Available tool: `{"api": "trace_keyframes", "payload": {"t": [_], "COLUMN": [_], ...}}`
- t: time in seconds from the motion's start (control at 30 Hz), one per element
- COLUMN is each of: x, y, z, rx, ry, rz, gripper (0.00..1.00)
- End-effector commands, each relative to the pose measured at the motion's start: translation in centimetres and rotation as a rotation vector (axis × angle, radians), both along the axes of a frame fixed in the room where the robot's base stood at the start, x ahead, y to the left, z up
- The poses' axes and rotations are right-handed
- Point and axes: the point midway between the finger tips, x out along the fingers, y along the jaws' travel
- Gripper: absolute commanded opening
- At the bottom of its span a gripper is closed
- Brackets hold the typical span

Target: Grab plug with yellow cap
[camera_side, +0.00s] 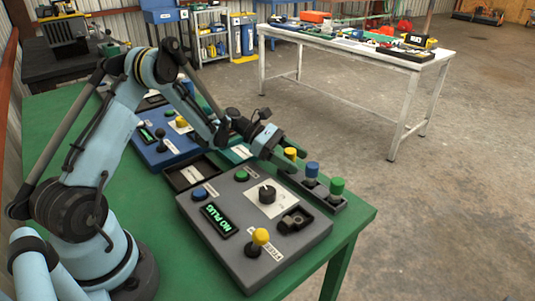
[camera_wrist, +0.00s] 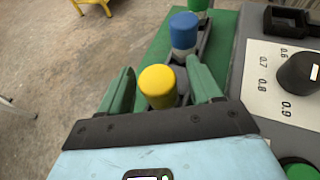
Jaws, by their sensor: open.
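The plug with the yellow cap (camera_side: 290,154) stands upright at the near-arm end of a dark rack (camera_side: 325,201). It also shows in the wrist view (camera_wrist: 157,86). My gripper (camera_wrist: 163,86) is open, with one green finger on each side of the yellow cap. Small gaps seem to show between the cap and the fingers. In the side view my gripper (camera_side: 279,155) is just beside the yellow cap. The lower part of the plug is partly hidden. A plug with a blue cap (camera_side: 312,171) and one with a green cap (camera_side: 336,187) stand in the same rack.
A grey control box (camera_side: 213,241) with a "NO PLUG" display, a black knob (camera_side: 267,194), an empty-looking socket (camera_side: 295,220) and a yellow-topped lever (camera_side: 260,237) stands beside the rack. A blue box (camera_side: 160,155) is behind it. The green table (camera_side: 358,213) ends close past the rack.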

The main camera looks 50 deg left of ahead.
Motion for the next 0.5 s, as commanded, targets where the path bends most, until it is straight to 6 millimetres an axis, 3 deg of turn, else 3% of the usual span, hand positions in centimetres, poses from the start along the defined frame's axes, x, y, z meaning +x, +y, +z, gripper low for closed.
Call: {"api": "trace_keyframes", "payload": {"t": [0.33, 0.37, 0.5], "x": [0.44, 0.43, 0.43], "y": [-0.91, -0.9, -0.9], "z": [-0.43, -0.43, -0.42], "rx": [0.0, 0.0, 0.0], "ry": [0.0, 0.0, 0.0], "rz": [0.001, 0.001, 0.001], "gripper": [0.64, 0.62, 0.41]}}
